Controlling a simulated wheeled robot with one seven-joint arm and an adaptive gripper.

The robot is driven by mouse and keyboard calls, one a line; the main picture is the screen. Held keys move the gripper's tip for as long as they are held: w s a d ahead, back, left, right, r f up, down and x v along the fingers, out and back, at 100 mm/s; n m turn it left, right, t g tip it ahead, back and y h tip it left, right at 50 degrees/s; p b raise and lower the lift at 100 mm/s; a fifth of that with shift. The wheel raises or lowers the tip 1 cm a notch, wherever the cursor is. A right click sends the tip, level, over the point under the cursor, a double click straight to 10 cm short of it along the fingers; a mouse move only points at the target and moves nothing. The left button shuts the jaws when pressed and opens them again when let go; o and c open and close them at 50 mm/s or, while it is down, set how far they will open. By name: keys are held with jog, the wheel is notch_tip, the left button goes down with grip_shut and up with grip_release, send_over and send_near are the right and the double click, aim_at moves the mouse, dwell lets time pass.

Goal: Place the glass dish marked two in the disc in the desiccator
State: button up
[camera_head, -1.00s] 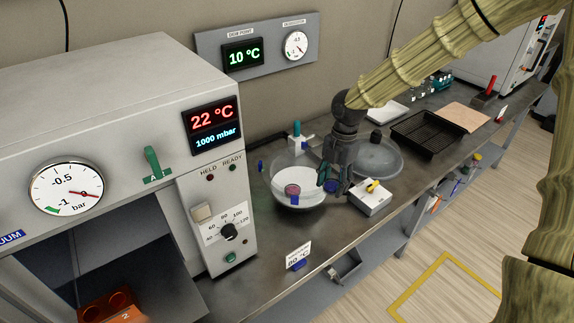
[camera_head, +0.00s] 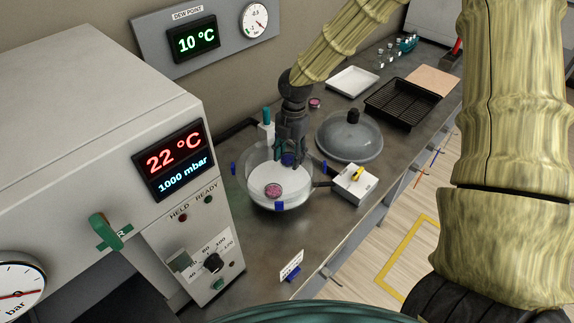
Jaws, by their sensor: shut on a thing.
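The desiccator (camera_head: 252,160) is a clear round bowl on the bench with a white disc (camera_head: 297,188) inside. A pink dish (camera_head: 273,190) sits on the disc toward its front. My gripper (camera_head: 289,160) points down at the back part of the bowl, shut on a small blue dish (camera_head: 288,160). The fingers partly cover this dish, and I cannot read a mark on it. Whether it touches the disc is not clear. Another small pink dish (camera_head: 315,102) is on the bench behind.
The desiccator lid (camera_head: 349,140) with a black knob lies right of the bowl. A white box (camera_head: 353,185) with a yellow part stands in front of the lid. A black tray (camera_head: 402,103) and a white tray (camera_head: 352,82) are farther back. The oven (camera_head: 100,130) stands close at left.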

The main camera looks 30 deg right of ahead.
aim_at(290, 162)
jog(key=shift+s+f, duration=0.25)
jog(key=shift+f, duration=0.2)
jog(key=shift+f+p, duration=0.55)
jog(key=shift+f, duration=1.4)
jog(key=shift+f, duration=0.1)
jog(key=o, duration=1)
notch_tip(290, 162, up, 12)
jog(key=d+b, duration=0.1)
jog(key=b, duration=0.2)
jog(key=shift+w+d, duration=0.15)
jog(key=shift+w, duration=0.25)
